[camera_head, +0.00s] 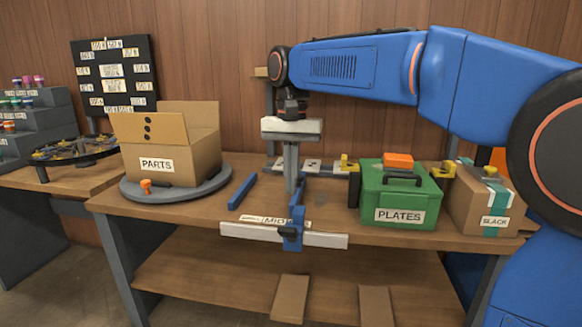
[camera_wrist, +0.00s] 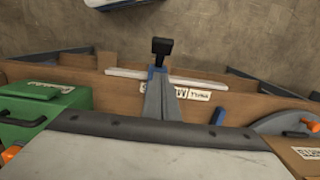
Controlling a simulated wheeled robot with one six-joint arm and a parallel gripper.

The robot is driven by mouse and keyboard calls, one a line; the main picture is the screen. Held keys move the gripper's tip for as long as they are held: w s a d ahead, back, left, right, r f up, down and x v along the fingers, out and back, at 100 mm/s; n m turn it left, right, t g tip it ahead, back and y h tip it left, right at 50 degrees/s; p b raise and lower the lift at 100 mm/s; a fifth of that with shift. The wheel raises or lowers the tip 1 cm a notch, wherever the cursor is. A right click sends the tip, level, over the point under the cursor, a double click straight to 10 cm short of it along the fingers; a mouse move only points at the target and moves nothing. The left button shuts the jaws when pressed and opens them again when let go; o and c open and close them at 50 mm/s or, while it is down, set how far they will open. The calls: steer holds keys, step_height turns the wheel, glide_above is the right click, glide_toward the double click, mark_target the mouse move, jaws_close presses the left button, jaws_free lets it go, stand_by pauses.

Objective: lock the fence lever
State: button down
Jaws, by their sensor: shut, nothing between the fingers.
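The fence (camera_head: 325,240) is a long pale bar along the workbench's front edge; it also shows in the wrist view (camera_wrist: 205,82). A blue clamp with a dark handle, which looks like the fence lever (camera_head: 291,238), sits at its middle. In the wrist view the lever's black end (camera_wrist: 161,47) stands out beyond the bar. My gripper (camera_head: 291,189) points down, shut and empty, behind the fence and apart from the lever. In the wrist view its grey fingers (camera_wrist: 158,76) hide part of the clamp. I cannot tell the lever's locked state.
The PARTS box (camera_head: 165,155) stands on a round grey turntable (camera_head: 180,194) at left. A short blue bar (camera_head: 242,191) lies left of my gripper. Space before the fence is clear.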

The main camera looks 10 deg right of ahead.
mark_target(289, 236)
steer(key=f, duration=0.1)
steer(key=s+f, duration=0.1)
steer(key=f, duration=0.1)
steer(key=s+f, duration=0.1)
steer(key=f, duration=0.1)
steer(key=shift+s+a+f, duration=0.2)
steer(key=shift+a+f, duration=0.05)
steer(key=shift+a, duration=0.1)
steer(key=shift+s+a+f, duration=0.15)
steer(key=shift+s+f, duration=0.25)
